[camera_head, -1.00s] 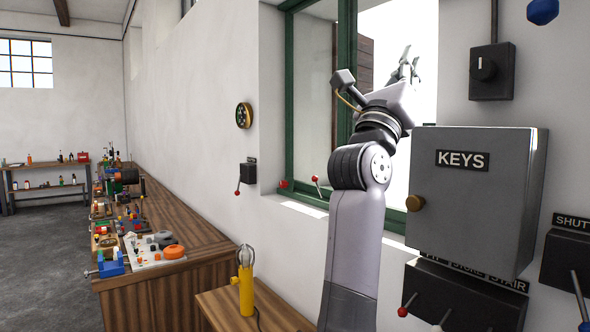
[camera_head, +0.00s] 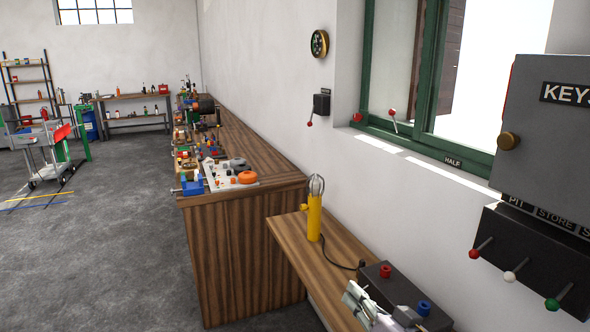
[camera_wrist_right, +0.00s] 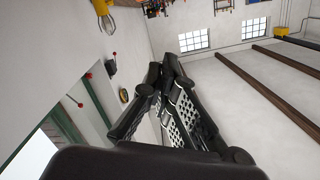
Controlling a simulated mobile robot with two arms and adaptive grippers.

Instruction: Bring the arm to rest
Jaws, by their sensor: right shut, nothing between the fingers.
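My left gripper is not in view.
A yellow lamp (camera_head: 314,216) stands on the low bench (camera_head: 290,236). The grey key cabinet (camera_head: 548,130) and a lever box (camera_head: 530,255) are on the right wall. Open floor lies left.

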